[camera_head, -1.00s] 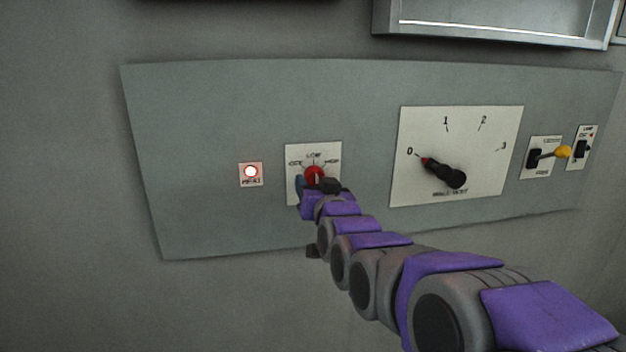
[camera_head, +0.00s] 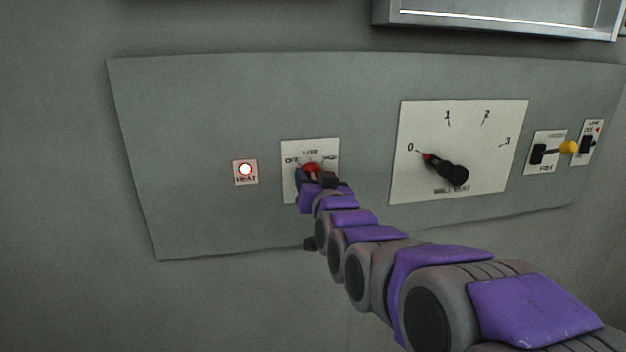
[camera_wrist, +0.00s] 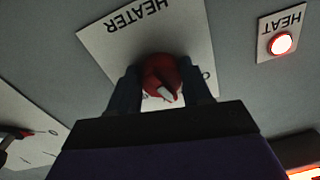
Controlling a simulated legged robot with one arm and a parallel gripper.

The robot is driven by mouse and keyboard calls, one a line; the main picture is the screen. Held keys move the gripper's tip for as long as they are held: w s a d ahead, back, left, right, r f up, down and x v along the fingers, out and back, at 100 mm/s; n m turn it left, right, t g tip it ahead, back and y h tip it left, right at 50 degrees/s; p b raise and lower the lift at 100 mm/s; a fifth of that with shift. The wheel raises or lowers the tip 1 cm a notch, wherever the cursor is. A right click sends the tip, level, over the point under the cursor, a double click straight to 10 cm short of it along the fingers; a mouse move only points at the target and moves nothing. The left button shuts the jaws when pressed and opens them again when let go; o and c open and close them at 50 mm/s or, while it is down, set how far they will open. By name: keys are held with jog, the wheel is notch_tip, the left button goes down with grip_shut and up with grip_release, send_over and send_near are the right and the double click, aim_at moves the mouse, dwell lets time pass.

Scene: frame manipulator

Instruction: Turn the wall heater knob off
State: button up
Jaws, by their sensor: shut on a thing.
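The red heater knob (camera_head: 311,168) is on a white plate (camera_head: 331,150) marked OFF, LOW and HIGH on the grey wall panel. My gripper (camera_head: 314,176) is at the knob, its fingers on either side of it. The wrist view shows the red knob (camera_wrist: 161,78) with a white pointer mark, held between my two dark fingers (camera_wrist: 160,90), and the word HEATER upside down on the plate (camera_wrist: 135,25). Which setting the pointer is at I cannot tell, as my gripper partly covers the plate. The HEAT light (camera_head: 245,170) left of the knob glows red and white.
Right of the knob is a white dial plate (camera_head: 500,120) marked 0 to 3 with a black, red-tipped pointer (camera_head: 447,170) at 0. Further right are a yellow-tipped lever (camera_head: 568,147) and a small switch (camera_head: 588,144). A metal frame (camera_head: 500,18) juts out above the panel.

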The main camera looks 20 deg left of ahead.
jog(key=shift+n+b, duration=0.4)
jog(key=shift+b, duration=0.2)
jog(key=shift+c, duration=0.3)
jog(key=n+b, duration=0.2)
jog(key=shift+n+b, duration=0.4)
jog(key=n, duration=0.3)
jog(key=shift+d+r+b, duration=0.1)
jog(key=shift+r+b, duration=0.1)
jog(key=shift+b, duration=0.2)
jog(key=shift+n, duration=1.5)
jog(key=o, duration=0.9)
jog(key=shift+s, duration=0.2)
jog(key=shift+o, duration=0.7)
jog(key=shift+w+f, duration=0.1)
jog(key=shift+w, duration=0.05)
